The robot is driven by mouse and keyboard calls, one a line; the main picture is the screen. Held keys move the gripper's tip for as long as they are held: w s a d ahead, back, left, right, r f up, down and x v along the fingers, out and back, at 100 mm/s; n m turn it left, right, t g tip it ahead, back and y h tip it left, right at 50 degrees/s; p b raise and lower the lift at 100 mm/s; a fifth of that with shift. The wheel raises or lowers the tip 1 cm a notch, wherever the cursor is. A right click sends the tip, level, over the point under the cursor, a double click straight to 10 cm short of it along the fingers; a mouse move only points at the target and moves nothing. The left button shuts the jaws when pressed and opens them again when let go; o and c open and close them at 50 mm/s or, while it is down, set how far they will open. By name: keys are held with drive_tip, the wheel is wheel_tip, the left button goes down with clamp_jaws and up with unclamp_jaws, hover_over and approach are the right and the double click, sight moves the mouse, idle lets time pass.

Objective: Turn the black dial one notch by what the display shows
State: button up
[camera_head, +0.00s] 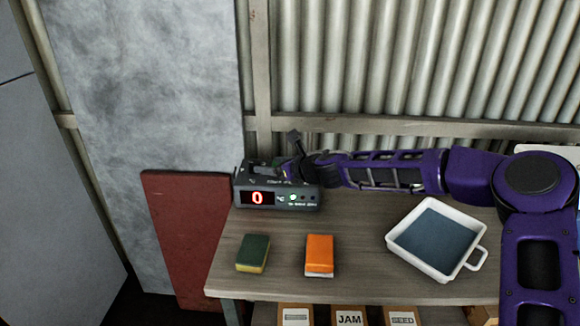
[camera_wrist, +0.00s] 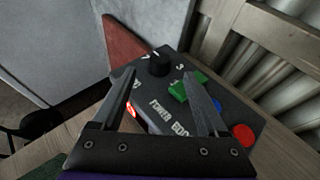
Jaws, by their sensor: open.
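A dark grey control box (camera_head: 272,203) stands at the back left of the bench, with a red "0" lit on its front display (camera_head: 257,198). In the wrist view the black dial (camera_wrist: 158,65) stands on the box's top, with white marks around it; a "3" shows at its right. Its pointer direction is too small to tell. My gripper (camera_wrist: 164,73) is open and empty above the box, its fingers apart, with the dial showing between and just beyond the tips.
Green (camera_wrist: 179,92), blue and red (camera_wrist: 244,135) buttons sit on the box top near the right finger. A sponge (camera_head: 253,253), an orange box (camera_head: 319,256) and a white tray (camera_head: 437,278) lie on the bench (camera_head: 365,265). A corrugated wall stands close behind.

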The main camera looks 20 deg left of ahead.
drive_tip(key=v, duration=0.8)
drive_tip(key=shift+d, duration=0.2)
